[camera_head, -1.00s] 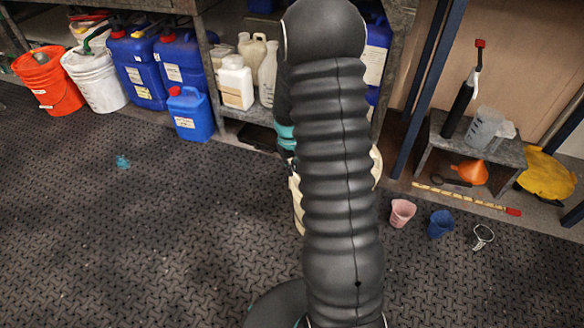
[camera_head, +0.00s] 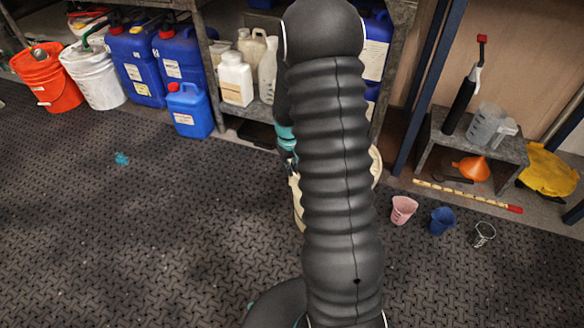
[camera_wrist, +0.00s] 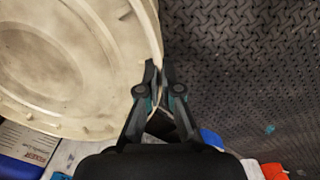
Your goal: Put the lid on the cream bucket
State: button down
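The cream lid (camera_wrist: 70,60) fills the upper left of the wrist view, a large round disc with raised rings and a ribbed edge. In the head view, cream edges (camera_head: 297,203) show on both sides of my arm, which hides the rest. My gripper (camera_wrist: 160,72) has its fingers close together at the lid's right rim, and the rim runs between them. In the head view my arm hides most of the gripper. An off-white bucket (camera_head: 94,78) with a green handle stands at the far left. I cannot make out any other cream bucket.
An orange bucket (camera_head: 47,78), blue jerrycans (camera_head: 137,68) and a small blue can (camera_head: 189,110) stand by the left shelf. A pink cup (camera_head: 403,210), a blue cup (camera_head: 441,221) and a clear cup (camera_head: 482,235) stand on the floor at right. The left floor is mostly clear.

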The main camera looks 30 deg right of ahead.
jog(key=c, duration=1.2)
grip_release()
jog(key=shift+c, duration=0.2)
jog(key=shift+r, duration=0.1)
notch_tip(320, 180, up, 12)
jog(key=shift+a, duration=0.3)
jog(key=s+a+r+t+p, duration=0.1)
jog(key=s+a+r+t, duration=0.1)
jog(key=s+a+r, duration=0.5)
jog(key=s+a+r+n+t+p, duration=0.1)
jog(key=s+a+r+t, duration=0.2)
jog(key=s+a+r, duration=0.5)
jog(key=s+r, duration=0.4)
jog(key=s, duration=0.4)
jog(key=shift+s+a+r+t+y, duration=0.2)
jog(key=shift+s+t+y, duration=0.1)
jog(key=shift+s, duration=0.1)
